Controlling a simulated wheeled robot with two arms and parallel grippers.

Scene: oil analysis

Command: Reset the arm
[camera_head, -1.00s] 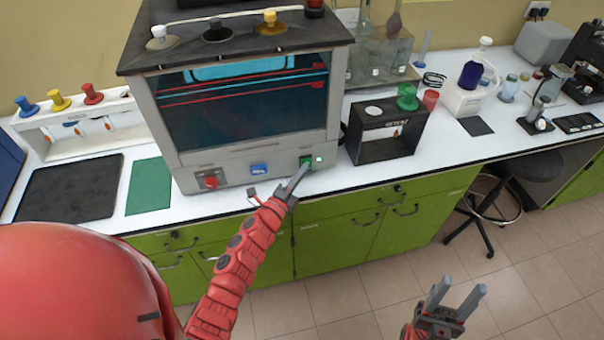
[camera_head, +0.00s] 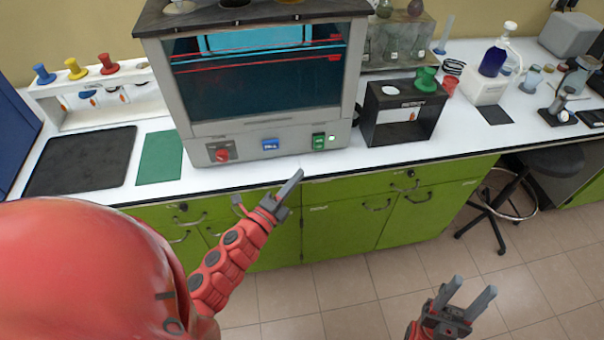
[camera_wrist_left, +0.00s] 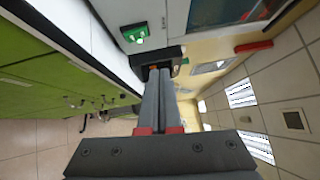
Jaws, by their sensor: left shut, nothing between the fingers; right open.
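My left gripper (camera_head: 292,184) is shut and empty in the head view. It is in front of the bench's front edge, below and apart from the grey machine (camera_head: 262,140) with the dark window. In the left wrist view its two fingers (camera_wrist_left: 160,75) lie together with nothing between them. The machine's lit green switch (camera_head: 325,141) is above and right of the fingertips; it also shows in the left wrist view (camera_wrist_left: 136,33). My right gripper (camera_head: 468,290) is open and empty over the floor at the lower right.
The white bench (camera_head: 250,174) has green cabinets (camera_head: 345,222) below. A black box (camera_head: 403,117) with a green knob stands right of the machine. A dark mat (camera_head: 80,162) and green mat (camera_head: 160,158) lie left. A stool (camera_head: 510,190) stands right; floor around my right gripper is clear.

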